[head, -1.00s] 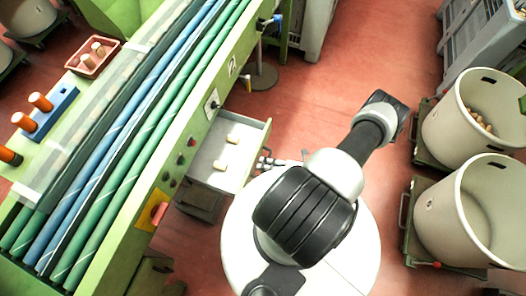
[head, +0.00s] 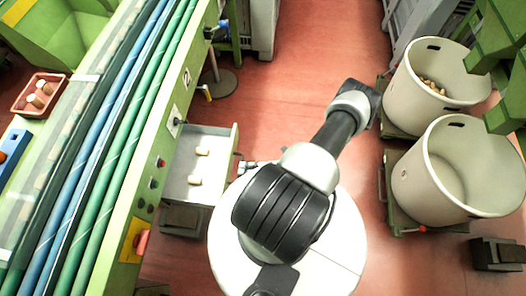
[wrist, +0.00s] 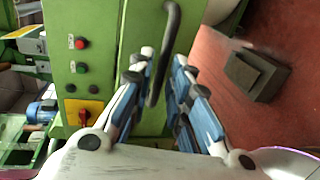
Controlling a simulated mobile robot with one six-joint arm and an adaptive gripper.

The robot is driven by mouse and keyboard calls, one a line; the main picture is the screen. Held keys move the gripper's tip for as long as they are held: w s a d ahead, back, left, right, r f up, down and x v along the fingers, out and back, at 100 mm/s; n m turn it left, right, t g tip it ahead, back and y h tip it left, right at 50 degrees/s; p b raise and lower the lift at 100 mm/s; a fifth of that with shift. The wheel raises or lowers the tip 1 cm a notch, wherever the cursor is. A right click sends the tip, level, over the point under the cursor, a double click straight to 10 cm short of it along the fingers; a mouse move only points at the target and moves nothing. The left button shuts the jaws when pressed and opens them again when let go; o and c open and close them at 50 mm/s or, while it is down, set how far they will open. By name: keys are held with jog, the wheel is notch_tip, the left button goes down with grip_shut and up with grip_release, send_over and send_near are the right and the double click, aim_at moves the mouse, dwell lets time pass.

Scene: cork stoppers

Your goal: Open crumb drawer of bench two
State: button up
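The bench (head: 150,165) with a mark like a 2 on its green side stands at the left in the head view. Its crumb drawer (head: 226,160) is pulled out, with two corks (head: 198,165) on its pale floor. In the wrist view the green drawer front carries a dark curved handle (wrist: 172,30). My gripper (wrist: 163,68) is open, its blue-grey fingers apart, with the handle's lower part between them in the picture; I see no firm grip. In the head view my gripper (head: 243,166) is small, just right of the drawer front.
Two pale bins (head: 440,90) on wheeled bases stand at the right, the far one holding corks. A dark block (head: 497,254) lies on the floor at lower right. Red floor (head: 300,50) is clear ahead. Buttons and a red switch (wrist: 83,117) sit on the bench panel.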

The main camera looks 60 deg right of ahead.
jog(key=v, duration=0.8)
jog(key=shift+s+d, duration=0.2)
jog(key=shift+s, duration=0.15)
jog(key=shift+r, duration=0.1)
